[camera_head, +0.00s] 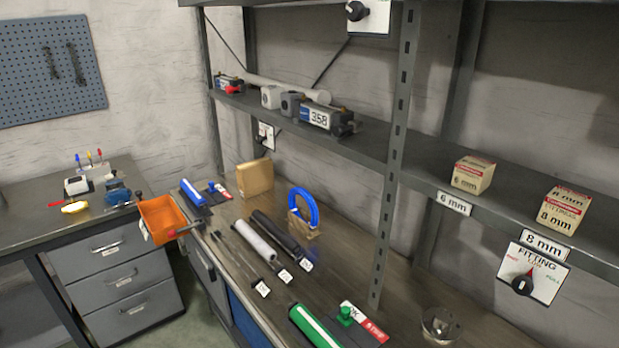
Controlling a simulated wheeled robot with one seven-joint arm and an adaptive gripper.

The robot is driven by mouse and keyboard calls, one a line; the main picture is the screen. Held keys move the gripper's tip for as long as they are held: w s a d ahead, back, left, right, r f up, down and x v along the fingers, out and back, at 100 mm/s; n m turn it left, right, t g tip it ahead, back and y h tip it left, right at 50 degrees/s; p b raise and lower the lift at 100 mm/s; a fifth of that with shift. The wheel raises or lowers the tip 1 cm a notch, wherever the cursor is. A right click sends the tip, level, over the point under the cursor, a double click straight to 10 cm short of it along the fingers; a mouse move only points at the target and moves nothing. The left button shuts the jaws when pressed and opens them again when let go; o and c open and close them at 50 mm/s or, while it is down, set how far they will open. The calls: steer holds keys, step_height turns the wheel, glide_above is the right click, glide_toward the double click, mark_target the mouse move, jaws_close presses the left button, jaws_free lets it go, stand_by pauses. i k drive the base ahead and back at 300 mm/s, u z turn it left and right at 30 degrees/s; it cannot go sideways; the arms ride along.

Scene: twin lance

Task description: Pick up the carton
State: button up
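Two small printed cartons stand on the grey shelf at the right. The "6 mm" carton (473,175) is cream with a red band and sits above a "6 mm" label. The "8 mm" carton (563,210) looks alike and sits farther right, above an "8 mm" label. A plain brown cardboard block or box (255,178) stands on the workbench below, near the wall. Which of these the task calls the carton, I cannot tell. My gripper is not in view, and nothing is seen touching the cartons.
A perforated grey upright (394,150) stands left of the cartons. The shelf (425,165) carries devices farther left. The bench (330,272) holds tubes, a blue ring (303,208) and a clear round object (440,325). An orange bin (165,217) hangs at the bench's left end.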

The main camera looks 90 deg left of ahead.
mark_target(254, 177)
steer(key=u, duration=0.05)
steer(key=k, duration=1.1)
steer(key=u, duration=2.6)
